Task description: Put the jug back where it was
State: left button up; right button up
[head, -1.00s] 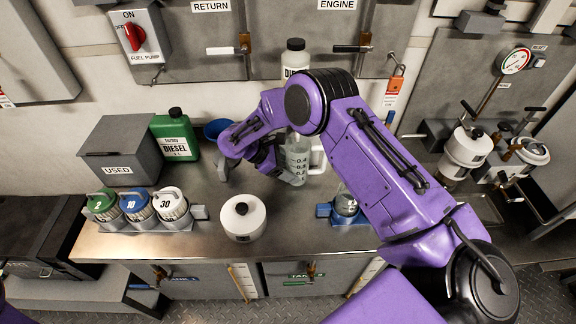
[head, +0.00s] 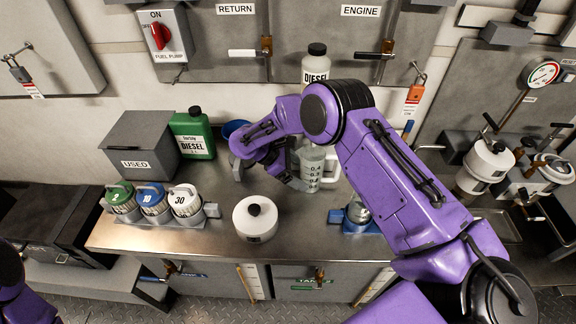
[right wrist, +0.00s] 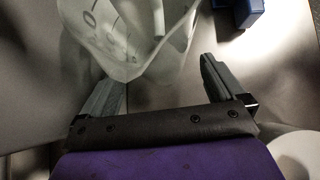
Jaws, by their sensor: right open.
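The clear jug (head: 316,168), with dark level marks and a handle on its right, stands upright on the metal counter, below the white diesel bottle. My right gripper (head: 270,180) is open just left of the jug, low over the counter. In the right wrist view the jug (right wrist: 125,45) fills the upper left, beyond the open fingers (right wrist: 161,73). Nothing shows gripped between them. I cannot tell whether a finger touches the jug. Part of my left arm shows at the lower left; its gripper is out of view.
A white lidded pot (head: 255,222) stands in front. A blue holder (head: 358,215) is to the right, partly behind my arm. Three numbered canisters (head: 154,200), a grey USED box (head: 137,146) and a green diesel can (head: 193,137) are at left. A white diesel bottle (head: 315,72) stands behind.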

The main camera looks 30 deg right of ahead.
jog(key=b+v, duration=0.2)
jog(key=v, duration=0.8)
jog(key=shift+a+f, duration=0.15)
jog(key=shift+f, duration=0.05)
dwell(0.7)
